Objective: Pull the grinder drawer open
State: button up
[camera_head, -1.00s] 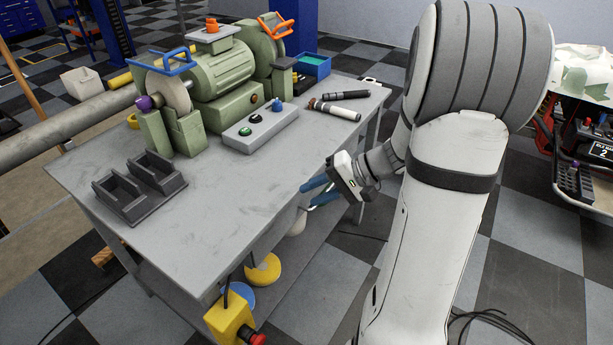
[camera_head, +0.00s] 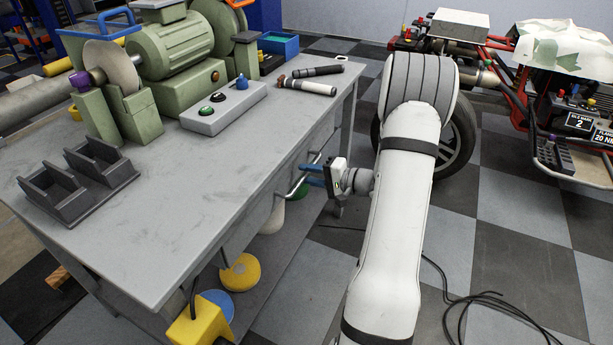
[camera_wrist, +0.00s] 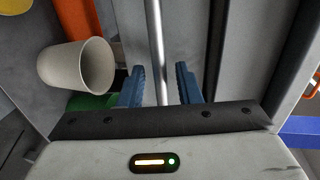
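The grinder drawer (camera_head: 258,216) is in the front side of the grey bench, under the top, and looks shut. Its silver bar handle (camera_head: 298,184) stands out from the front. My gripper (camera_head: 309,175) is at the handle with its blue fingers pointing toward the bench. In the wrist view the handle bar (camera_wrist: 156,45) runs between the two blue fingers (camera_wrist: 160,85). A gap shows on each side of the bar, so the fingers are open around it. The green bench grinder (camera_head: 165,60) stands on the bench top.
A pale cup (camera_wrist: 78,68) is beside the fingers in the wrist view. Yellow (camera_head: 240,272) and blue discs lie on the lower shelf.

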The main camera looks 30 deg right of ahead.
jog(key=shift+w+a+f, duration=0.15)
jog(key=shift+w+a, duration=0.25)
jog(key=shift+w, duration=0.05)
grip_shut()
jog(key=shift+s, duration=0.1)
